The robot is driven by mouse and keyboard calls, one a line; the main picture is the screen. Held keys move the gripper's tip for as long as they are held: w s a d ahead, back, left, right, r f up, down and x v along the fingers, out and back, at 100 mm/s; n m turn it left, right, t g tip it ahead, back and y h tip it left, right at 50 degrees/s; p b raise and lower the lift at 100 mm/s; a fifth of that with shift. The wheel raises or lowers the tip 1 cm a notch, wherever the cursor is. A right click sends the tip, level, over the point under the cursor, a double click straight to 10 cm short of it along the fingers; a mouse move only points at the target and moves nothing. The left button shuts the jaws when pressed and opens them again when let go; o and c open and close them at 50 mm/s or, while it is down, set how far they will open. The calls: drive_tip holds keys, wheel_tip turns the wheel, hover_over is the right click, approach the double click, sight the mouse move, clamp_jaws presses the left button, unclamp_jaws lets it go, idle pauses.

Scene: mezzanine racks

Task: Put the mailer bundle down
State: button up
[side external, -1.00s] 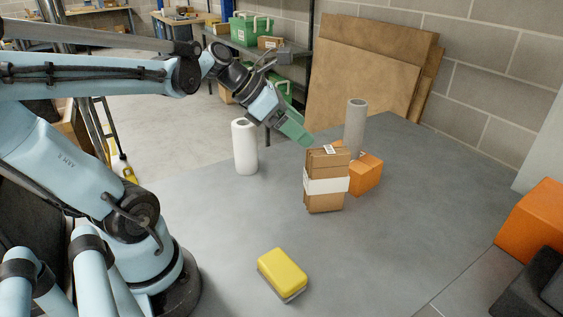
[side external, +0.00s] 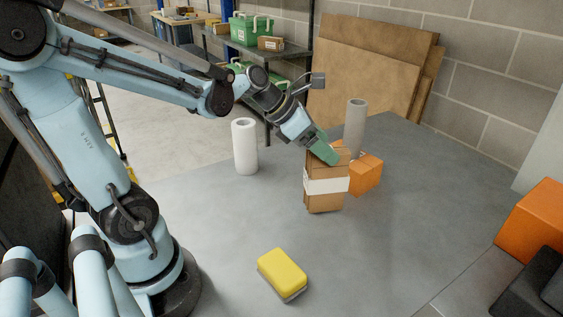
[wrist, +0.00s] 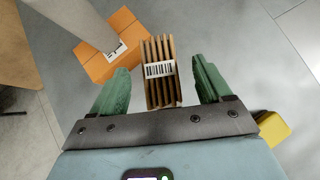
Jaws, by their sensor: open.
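The mailer bundle (side external: 325,186) is a stack of brown mailers with a white band, standing upright on the grey table. In the wrist view its top edges and a barcode label show, and the bundle (wrist: 159,90) lies between the two green fingers. My gripper (side external: 327,152) is at the top of the bundle, tilted down toward it. In the wrist view my gripper (wrist: 160,78) is open, with a gap on both sides of the bundle. The bundle's lower part is hidden in the wrist view.
An orange box (side external: 365,175) stands close behind the bundle, with a grey tube (side external: 355,125) by it. A white roll (side external: 244,147) stands to the left. A yellow sponge (side external: 283,272) lies in front. The table's front right is clear.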

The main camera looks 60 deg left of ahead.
sight(326, 180)
drive_tip(key=shift+x, duration=2.35)
drive_tip(key=shift+s+f, duration=0.1)
clamp_jaws()
drive_tip(key=shift+r, duration=0.2)
